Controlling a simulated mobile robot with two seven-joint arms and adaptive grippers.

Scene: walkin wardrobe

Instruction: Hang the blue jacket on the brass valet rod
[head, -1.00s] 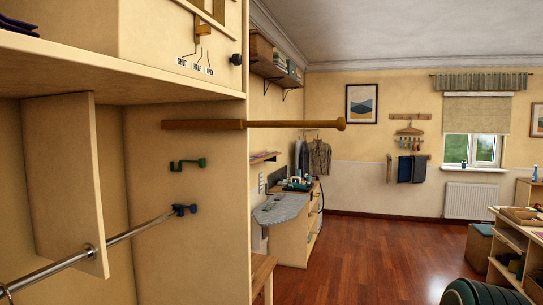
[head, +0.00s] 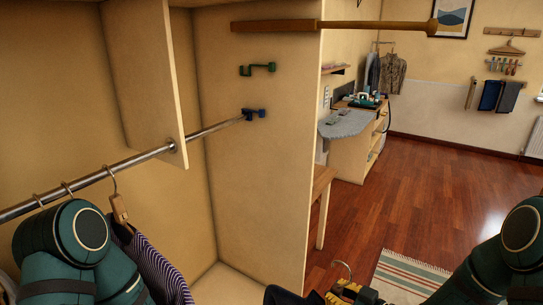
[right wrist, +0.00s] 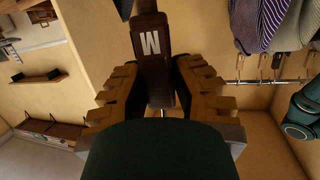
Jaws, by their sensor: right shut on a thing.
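The brass valet rod (head: 375,27) sticks out to the right from the wardrobe's side panel, high in the head view, with a knob at its free end. My right gripper (head: 350,292) is at the bottom edge, below the rod and apart from it. It is shut on a hanger; the hanger's metal hook (head: 343,267) stands above the fingers. In the right wrist view its fingers close around a dark hanger block (right wrist: 152,55) marked M. A dark piece of cloth (head: 284,296), seemingly the blue jacket, shows beside the gripper; most is out of view. My left gripper is out of view.
A steel rail (head: 100,182) carries hangers and a striped garment (head: 155,268) at lower left, next to my left arm. A green hook (head: 258,69) and a blue bracket (head: 255,114) are on the panel. A striped rug (head: 410,278) lies on open floor.

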